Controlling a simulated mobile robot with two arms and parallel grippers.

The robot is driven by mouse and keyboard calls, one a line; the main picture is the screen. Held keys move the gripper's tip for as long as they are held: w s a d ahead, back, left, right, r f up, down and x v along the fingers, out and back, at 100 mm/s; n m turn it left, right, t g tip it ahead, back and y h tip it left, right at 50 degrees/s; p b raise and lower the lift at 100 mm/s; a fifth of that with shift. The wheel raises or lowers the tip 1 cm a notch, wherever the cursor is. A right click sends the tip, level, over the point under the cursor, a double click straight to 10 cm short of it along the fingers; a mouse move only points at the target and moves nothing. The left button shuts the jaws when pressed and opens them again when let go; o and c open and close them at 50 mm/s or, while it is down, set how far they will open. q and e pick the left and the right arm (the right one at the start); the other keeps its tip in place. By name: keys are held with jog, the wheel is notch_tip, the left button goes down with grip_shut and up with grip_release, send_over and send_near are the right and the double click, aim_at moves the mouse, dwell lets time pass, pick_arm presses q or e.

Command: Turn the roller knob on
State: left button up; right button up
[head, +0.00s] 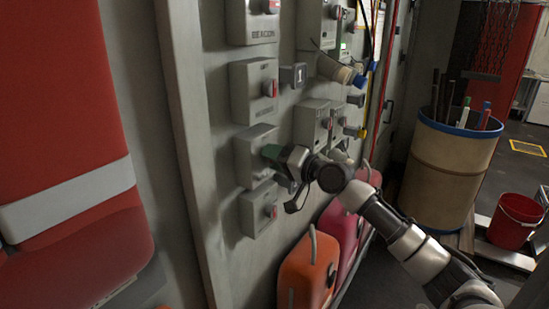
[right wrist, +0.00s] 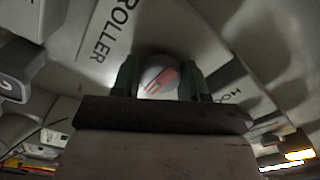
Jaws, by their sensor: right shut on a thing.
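The roller knob (right wrist: 160,78) is a round grey knob with a red mark, on a box labelled ROLLER in the right wrist view. My right gripper (right wrist: 160,84) has its two green fingers on either side of the knob and is shut on it. In the head view, my right gripper (head: 273,154) is at the front of the grey roller switch box (head: 247,160) on the wall panel. The knob is hidden by the gripper there. My left gripper is out of view.
More switch boxes sit close by, with the BEACON box (head: 250,20) at the top and a red-knobbed box (head: 258,210) just below. An orange jerrycan (head: 306,272) stands under the panel. A barrel (head: 445,180) and a red bucket (head: 514,222) stand to the right.

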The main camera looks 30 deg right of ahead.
jog(key=o, duration=0.9)
jog(key=shift+b+v, duration=2.95)
jog(key=shift+v, duration=2.5)
jog(key=shift+d, duration=0.1)
jog(key=shift+w+f, duration=0.1)
